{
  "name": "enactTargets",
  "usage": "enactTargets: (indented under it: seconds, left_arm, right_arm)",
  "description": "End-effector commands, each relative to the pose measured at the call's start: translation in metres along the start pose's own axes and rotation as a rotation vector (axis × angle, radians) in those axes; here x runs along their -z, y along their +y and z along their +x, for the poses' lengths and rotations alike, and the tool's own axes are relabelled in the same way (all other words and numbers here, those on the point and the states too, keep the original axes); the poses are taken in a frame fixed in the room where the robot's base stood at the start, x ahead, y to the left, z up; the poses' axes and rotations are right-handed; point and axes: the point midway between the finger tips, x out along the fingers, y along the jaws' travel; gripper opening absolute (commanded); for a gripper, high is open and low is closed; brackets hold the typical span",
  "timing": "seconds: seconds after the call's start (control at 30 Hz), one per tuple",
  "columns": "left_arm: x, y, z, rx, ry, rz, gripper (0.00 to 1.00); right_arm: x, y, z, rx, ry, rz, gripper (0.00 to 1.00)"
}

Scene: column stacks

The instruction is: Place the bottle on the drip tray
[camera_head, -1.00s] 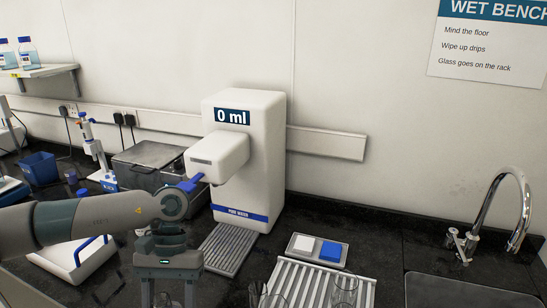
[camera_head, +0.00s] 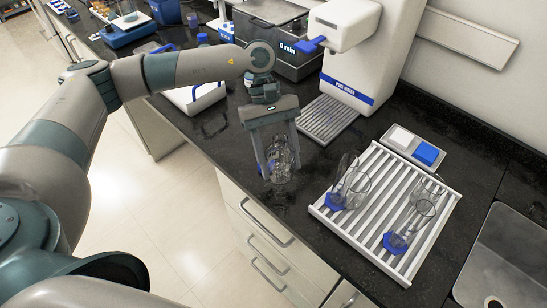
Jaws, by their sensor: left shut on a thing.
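My left gripper (camera_head: 273,152) points down and is shut on a clear glass vessel, which I take to be the bottle (camera_head: 283,166). The grey slatted drip tray (camera_head: 327,119) lies to the right and further back, below the white water dispenser (camera_head: 347,65), and is bare. The bottle is apart from it. My right gripper is not in view.
A white slatted rack (camera_head: 330,214) with clear glassware and blue bases stands to the right. A sink (camera_head: 505,255) is at far right. A white tray with a blue handle (camera_head: 190,103) lies left.

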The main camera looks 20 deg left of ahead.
Motion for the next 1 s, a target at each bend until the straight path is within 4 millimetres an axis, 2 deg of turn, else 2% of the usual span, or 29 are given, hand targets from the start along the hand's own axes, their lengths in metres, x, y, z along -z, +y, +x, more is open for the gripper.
enactTargets:
  seconds: [0.2, 0.5, 0.8, 1.0]
  left_arm:
    - [0.007, 0.018, -0.011, -0.209, -0.002, -0.320, 0.26]
    - [0.016, 0.037, -0.033, -0.450, -0.001, -0.689, 0.26]
    - [0.023, 0.050, -0.059, -0.650, -0.001, -0.993, 0.26]
    - [0.027, 0.054, -0.073, -0.734, -0.002, -1.128, 0.26]
  right_arm:
    - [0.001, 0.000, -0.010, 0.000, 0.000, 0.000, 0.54]
    - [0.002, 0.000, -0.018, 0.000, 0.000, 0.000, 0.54]
    - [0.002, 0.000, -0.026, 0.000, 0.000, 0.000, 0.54]
    - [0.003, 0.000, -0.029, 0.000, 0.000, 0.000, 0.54]
